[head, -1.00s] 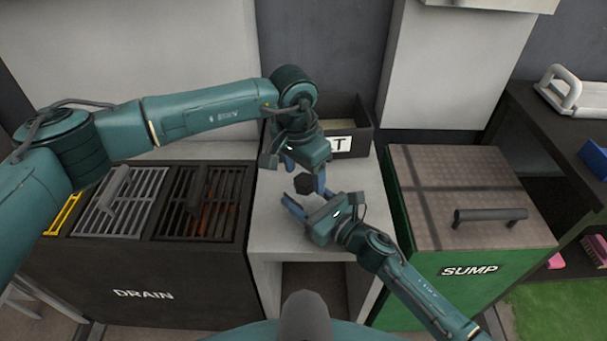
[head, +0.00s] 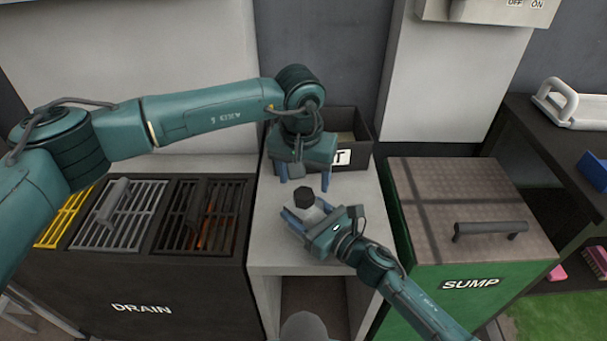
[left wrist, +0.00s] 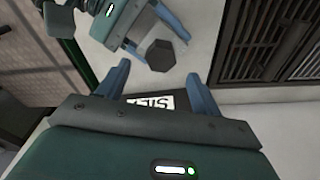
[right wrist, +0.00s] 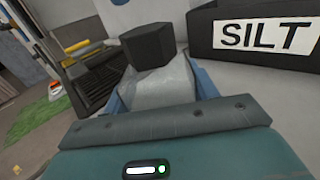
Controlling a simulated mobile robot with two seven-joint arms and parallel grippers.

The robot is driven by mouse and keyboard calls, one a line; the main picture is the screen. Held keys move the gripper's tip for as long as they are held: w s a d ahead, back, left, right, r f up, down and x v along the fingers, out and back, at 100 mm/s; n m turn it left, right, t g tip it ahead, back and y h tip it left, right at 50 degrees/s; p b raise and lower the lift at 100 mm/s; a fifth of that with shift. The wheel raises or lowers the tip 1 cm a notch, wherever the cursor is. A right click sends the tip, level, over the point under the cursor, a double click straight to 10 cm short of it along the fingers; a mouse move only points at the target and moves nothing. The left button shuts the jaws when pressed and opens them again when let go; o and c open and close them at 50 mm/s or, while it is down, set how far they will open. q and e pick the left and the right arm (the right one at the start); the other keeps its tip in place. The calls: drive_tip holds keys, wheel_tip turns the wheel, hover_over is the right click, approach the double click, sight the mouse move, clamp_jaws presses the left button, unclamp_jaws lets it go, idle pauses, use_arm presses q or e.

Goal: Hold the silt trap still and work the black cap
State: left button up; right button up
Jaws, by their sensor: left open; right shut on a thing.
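The silt trap (head: 314,213) is a pale grey, cloudy body with a black hexagonal cap (head: 304,196) on top. It stands upright over the light worktop. My right gripper (head: 307,214) is shut on the trap's body from the near side; the right wrist view shows the trap (right wrist: 163,84) between its fingers and the cap (right wrist: 148,45) above them. My left gripper (head: 304,177) is open and empty, behind the cap and apart from it. In the left wrist view, the cap (left wrist: 160,56) lies beyond the open fingers. Whether the trap touches the worktop is hidden.
A dark box labelled SILT (right wrist: 205,35) stands behind on the worktop (head: 350,200). To the left is a DRAIN unit (head: 150,275) with grates. To the right is a green SUMP cabinet (head: 440,290) with a handled lid (head: 470,190). My left arm crosses above the drain.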

sight(304, 193)
use_arm(q)
drive_tip(key=n, duration=0.6)
drive_tip(key=shift+n+y, duration=0.3)
drive_tip(key=shift+y, duration=0.1)
drive_tip(key=shift+f, duration=2)
drive_tip(key=shift+c, duration=0.3)
drive_tip(key=c, duration=1.2)
drive_tip(key=m, duration=0.6)
drive_tip(key=shift+h, duration=0.4)
